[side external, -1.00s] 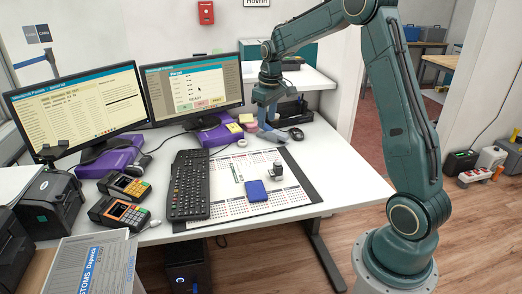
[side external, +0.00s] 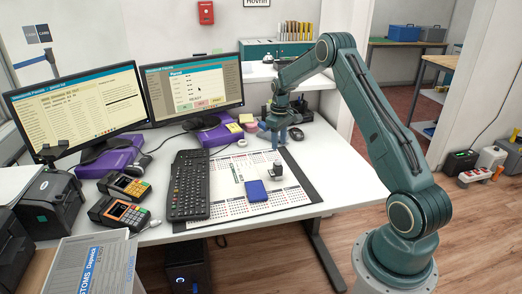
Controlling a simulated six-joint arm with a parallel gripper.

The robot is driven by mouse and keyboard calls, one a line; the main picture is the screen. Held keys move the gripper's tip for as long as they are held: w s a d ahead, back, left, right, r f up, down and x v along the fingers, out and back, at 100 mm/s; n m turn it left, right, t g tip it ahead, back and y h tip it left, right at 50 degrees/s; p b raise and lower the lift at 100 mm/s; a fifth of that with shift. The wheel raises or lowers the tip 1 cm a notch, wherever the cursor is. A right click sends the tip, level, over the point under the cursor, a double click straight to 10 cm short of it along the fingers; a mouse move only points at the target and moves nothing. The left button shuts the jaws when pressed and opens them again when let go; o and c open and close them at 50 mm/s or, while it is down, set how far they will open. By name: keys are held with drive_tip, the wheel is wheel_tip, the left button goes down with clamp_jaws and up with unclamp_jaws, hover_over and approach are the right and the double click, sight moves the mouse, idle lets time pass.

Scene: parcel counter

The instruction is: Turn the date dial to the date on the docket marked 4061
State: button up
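A small grey and black device (side external: 277,169) stands on the printed desk mat (side external: 302,190); it may be the date stamp, but no dial or date on it can be read. A blue flat block (side external: 256,191) lies in front of it, possibly an ink pad. My gripper (side external: 277,143) points down behind the device and a little above the desk, apart from it as far as I can tell. Its fingers are too small to tell open from shut. I cannot make out a docket marked 4061.
A black keyboard (side external: 188,184) lies left of the mat, with two card terminals (side external: 121,213) further left. Two monitors (side external: 197,88) and yellow note pads (side external: 246,118) stand behind. The mat's right part is clear.

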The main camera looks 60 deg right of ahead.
sight(278, 160)
drive_tip(key=shift+f, duration=0.2)
drive_tip(key=shift+f, duration=3.75)
drive_tip(key=c, duration=0.7)
drive_tip(key=shift+f+m, duration=0.1)
drive_tip(key=shift+m, duration=0.2)
